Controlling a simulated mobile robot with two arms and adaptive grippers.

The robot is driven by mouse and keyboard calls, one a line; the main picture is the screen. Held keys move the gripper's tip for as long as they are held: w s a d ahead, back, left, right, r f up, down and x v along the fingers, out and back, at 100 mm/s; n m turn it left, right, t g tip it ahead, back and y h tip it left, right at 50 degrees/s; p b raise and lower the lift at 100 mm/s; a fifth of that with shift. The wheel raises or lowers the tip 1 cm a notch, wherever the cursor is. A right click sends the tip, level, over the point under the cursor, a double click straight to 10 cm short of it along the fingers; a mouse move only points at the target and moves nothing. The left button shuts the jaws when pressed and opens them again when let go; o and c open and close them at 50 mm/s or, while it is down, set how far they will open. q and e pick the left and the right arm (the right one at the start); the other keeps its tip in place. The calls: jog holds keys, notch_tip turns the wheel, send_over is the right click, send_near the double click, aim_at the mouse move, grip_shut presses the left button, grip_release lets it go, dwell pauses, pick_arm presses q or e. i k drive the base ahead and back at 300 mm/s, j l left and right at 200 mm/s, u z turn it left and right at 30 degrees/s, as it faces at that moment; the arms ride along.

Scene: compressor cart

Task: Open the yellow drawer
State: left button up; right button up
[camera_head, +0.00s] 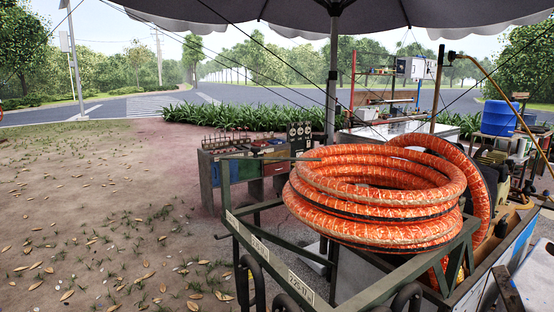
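No drawer that I can clearly make out as yellow shows in the head view. A low grey cabinet (206,180) with coloured fronts, among them green and reddish ones, stands on the ground left of the umbrella pole. The orange hose and its frame hide its right part, so I cannot tell whether a yellow front is there. Small items stand on top of the cabinet. Neither of my grippers is in view.
A big coiled orange hose (375,190) lies on a green metal frame (290,270) close in front. An umbrella pole (332,80) rises behind it. A blue barrel (498,118) and cluttered equipment stand at the right. The leaf-strewn ground at the left is open.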

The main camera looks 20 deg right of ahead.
aim_at(285, 154)
jog(key=i+j+u, duration=0.2)
jog(key=i, duration=0.25)
jog(key=i+j+u, duration=0.25)
jog(key=i, duration=0.2)
jog(key=i+z, duration=0.1)
jog(key=i, duration=0.4)
jog(key=i+j+z, duration=0.15)
jog(key=i, duration=0.3)
jog(key=i+z, duration=0.1)
jog(key=i, duration=0.4)
jog(key=i+j+z, duration=0.1)
jog(key=i, duration=0.35)
jog(key=i+j+z, duration=0.1)
jog(key=i+j, duration=0.2)
jog(key=i, duration=0.15)
jog(key=i+l+z, duration=0.45)
jog(key=i, duration=1.05)
jog(key=i+j+z, duration=0.25)
jog(key=i+z, duration=0.25)
jog(key=i, duration=1)
jog(key=i+l+u, duration=0.3)
jog(key=i, duration=0.35)
jog(key=i+l+u, duration=0.3)
jog(key=i, duration=0.35)
jog(key=i+l+u, duration=0.3)
jog(key=i+l, duration=0.2)
jog(key=i, duration=0.05)
